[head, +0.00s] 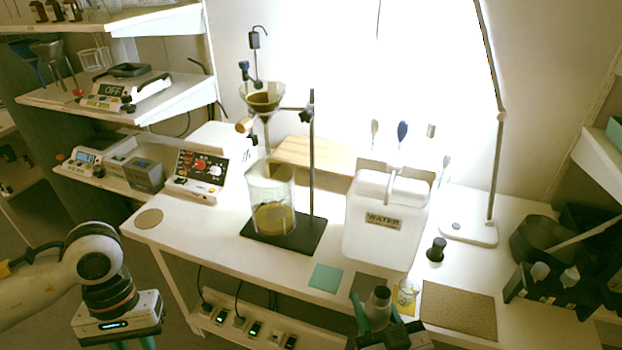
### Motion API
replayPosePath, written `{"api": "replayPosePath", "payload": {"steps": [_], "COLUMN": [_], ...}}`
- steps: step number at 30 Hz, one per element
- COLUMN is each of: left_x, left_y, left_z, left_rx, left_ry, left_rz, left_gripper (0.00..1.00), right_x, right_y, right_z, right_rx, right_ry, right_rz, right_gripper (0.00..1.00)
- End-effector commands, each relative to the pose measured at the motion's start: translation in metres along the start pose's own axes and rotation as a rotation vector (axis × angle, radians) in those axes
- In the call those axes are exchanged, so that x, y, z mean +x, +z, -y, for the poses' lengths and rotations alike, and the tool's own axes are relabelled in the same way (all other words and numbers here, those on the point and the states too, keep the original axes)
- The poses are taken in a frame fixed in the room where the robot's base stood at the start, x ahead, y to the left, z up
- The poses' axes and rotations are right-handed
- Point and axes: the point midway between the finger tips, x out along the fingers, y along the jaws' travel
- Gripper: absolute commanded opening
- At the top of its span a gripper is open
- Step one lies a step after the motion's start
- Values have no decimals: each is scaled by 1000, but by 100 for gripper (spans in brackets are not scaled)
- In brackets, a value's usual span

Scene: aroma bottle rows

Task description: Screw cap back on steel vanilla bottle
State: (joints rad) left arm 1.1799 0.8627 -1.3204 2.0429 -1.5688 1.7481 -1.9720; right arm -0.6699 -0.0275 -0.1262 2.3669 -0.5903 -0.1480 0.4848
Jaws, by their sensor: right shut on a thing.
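My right gripper (383,318) comes in at the bottom centre, with a green finger at its left side. It is shut on a grey steel bottle (379,297), whose dark round top faces up, in front of the table edge. I cannot tell whether a cap is on it. A small dark cylinder (437,249) stands on the table to the right of the water container; I cannot tell whether it is a cap or a bottle. My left gripper (132,345) is at the lower left, away from the table top. Its green fingers are cut off by the bottom edge.
A white water container (385,225) stands behind the steel bottle. A small glass beaker (407,291) is close to its right. A brown mat (459,310) and a teal mat (326,278) lie bare. A black rack (550,285) with bottles stands right. A stand with a large beaker (271,190) is left.

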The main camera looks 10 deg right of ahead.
Motion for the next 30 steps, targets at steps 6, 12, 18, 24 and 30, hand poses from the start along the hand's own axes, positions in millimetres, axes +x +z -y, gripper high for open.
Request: {"api": "replayPosePath", "payload": {"steps": [6, 12, 18, 24, 30], "left_x": [0, 0, 0, 0, 0], "left_y": [0, 0, 0, 0, 0], "left_z": [0, 0, 0, 0, 0], "left_rx": [-1, -1, -1, -1, -1], "left_ry": [-1, -1, -1, -1, -1], "left_rz": [0, 0, 0, 0, 0], "left_gripper": [8, 8, 8, 8, 8], "right_x": [4, 18, 37, 51, 58], "right_y": [2, 5, 8, 9, 11], "right_z": [-8, -38, -82, -116, -135], "right_rx": [-1, -6, -9, -8, -3], "right_ry": [38, 195, 413, 582, 674], "right_rz": [5, 9, 8, 4, 5], "right_gripper": [0, 0, 0, 0, 0]}}
